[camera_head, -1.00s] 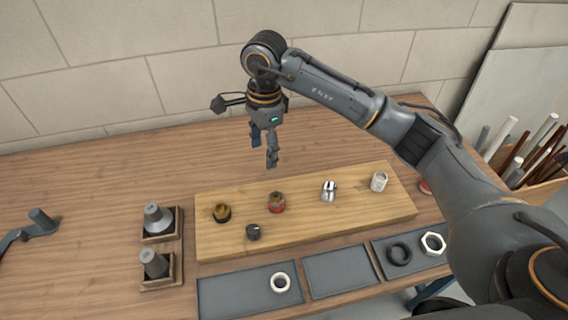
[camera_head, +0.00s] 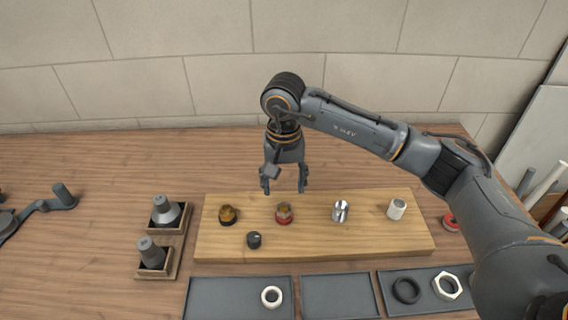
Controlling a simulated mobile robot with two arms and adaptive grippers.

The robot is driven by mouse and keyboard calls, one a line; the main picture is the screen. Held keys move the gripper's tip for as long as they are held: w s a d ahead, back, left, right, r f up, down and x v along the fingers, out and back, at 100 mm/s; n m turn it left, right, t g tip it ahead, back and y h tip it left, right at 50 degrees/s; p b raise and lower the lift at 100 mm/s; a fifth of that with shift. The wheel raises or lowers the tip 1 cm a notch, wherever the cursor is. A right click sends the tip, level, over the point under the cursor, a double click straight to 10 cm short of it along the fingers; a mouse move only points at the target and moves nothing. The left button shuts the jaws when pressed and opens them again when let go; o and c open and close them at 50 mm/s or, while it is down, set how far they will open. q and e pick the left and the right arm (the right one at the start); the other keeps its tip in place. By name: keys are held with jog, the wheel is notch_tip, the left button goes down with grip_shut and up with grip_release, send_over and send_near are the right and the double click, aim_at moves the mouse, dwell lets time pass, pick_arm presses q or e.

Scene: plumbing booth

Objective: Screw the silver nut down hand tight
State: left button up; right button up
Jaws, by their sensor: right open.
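A silver fitting (camera_head: 340,211), which seems to carry the silver nut, stands on the wooden board (camera_head: 320,240), right of the middle. At this size I cannot tell the nut from the fitting or how far down it sits. My right gripper (camera_head: 285,188) is open and empty. It points down above the back edge of the board, behind and above the red-based brass fitting (camera_head: 284,214), to the left of the silver fitting. My left gripper is out of the picture.
On the board also stand a brass fitting with dark base (camera_head: 228,215), a black cap (camera_head: 254,240) and a white fitting (camera_head: 397,208). Grey trays in front hold a white ring (camera_head: 271,296), a black ring (camera_head: 406,290) and a white hex nut (camera_head: 447,285). Wooden holders (camera_head: 168,217) stand left.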

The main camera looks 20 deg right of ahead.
aim_at(285, 205)
notch_tip(285, 205, down, 6)
jog(key=shift+r+p, duration=0.2)
jog(key=shift+p, duration=0.4)
jog(key=shift+f, duration=0.7)
jog(key=c, duration=1.3)
jog(key=shift+o, duration=0.2)
jog(key=shift+m+b, duration=0.45)
jog(key=shift+m, duration=1.15)
jog(key=shift+d+m+b, duration=0.1)
jog(key=shift+m+b, duration=0.55)
jog(key=shift+m, duration=0.95)
